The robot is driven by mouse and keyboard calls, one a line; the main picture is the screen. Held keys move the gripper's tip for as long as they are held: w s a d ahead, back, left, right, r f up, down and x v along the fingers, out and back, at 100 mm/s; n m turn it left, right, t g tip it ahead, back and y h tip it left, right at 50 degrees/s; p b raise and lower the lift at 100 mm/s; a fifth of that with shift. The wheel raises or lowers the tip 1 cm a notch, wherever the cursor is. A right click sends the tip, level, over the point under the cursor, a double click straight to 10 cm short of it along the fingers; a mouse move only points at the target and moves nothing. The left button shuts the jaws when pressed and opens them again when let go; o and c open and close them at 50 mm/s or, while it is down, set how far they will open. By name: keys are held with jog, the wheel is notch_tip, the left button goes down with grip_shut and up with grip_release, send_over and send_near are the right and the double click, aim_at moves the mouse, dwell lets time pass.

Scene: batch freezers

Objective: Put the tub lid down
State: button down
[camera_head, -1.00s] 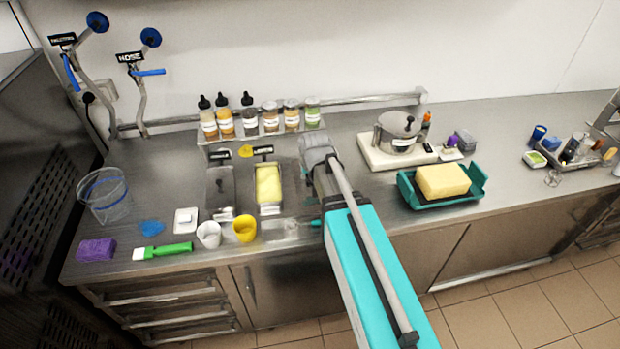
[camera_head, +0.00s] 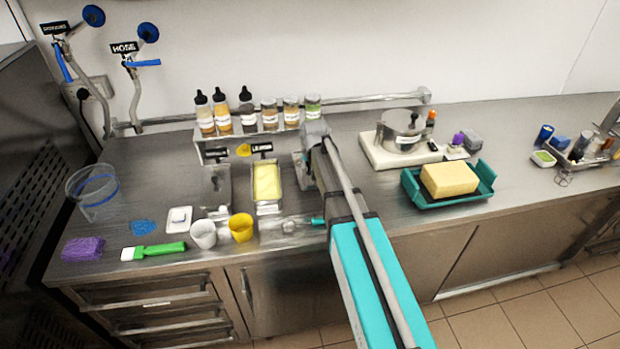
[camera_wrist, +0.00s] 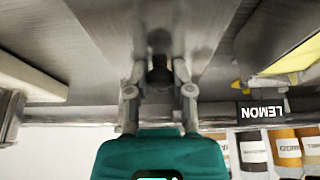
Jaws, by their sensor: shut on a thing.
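My gripper (camera_wrist: 159,92) is shut on the dark knob (camera_wrist: 160,70) of the tub lid in the wrist view. The lid (camera_wrist: 160,28) is a grey metal plate, much like the steel counter, so its edges are hard to make out. In the head view my arm hides the fingers, and a grey metal edge shows just left of the arm. The open lemon tub (camera_head: 266,180), with pale yellow contents, stands left of my arm. A second metal tub (camera_head: 217,185) stands further left. I cannot tell whether the lid touches the counter.
A bottle rack (camera_head: 199,150) stands behind the tubs. A white cup (camera_head: 203,235) and yellow cup (camera_head: 241,228) stand in front. Right of my arm are a white board (camera_head: 375,155) with a pot (camera_head: 402,128) and a teal tray (camera_head: 415,195) with a yellow block (camera_head: 449,180).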

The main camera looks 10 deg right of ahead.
aim_at(309, 166)
jog(key=shift+w+d+f+b, duration=0.1)
jog(key=shift+w+f+b, duration=0.35)
jog(key=shift+w+f, duration=0.3)
jog(key=shift+s, duration=0.1)
jog(key=shift+f, duration=0.1)
jog(key=shift+b+x, duration=0.8)
jog(key=shift+x, duration=0.1)
jog(key=shift+d+f+b, duration=0.1)
jog(key=shift+f+b, duration=1)
jog(key=shift+b, duration=0.1)
jog(key=shift+f, duration=0.1)
jog(key=c, duration=0.5)
grip_release()
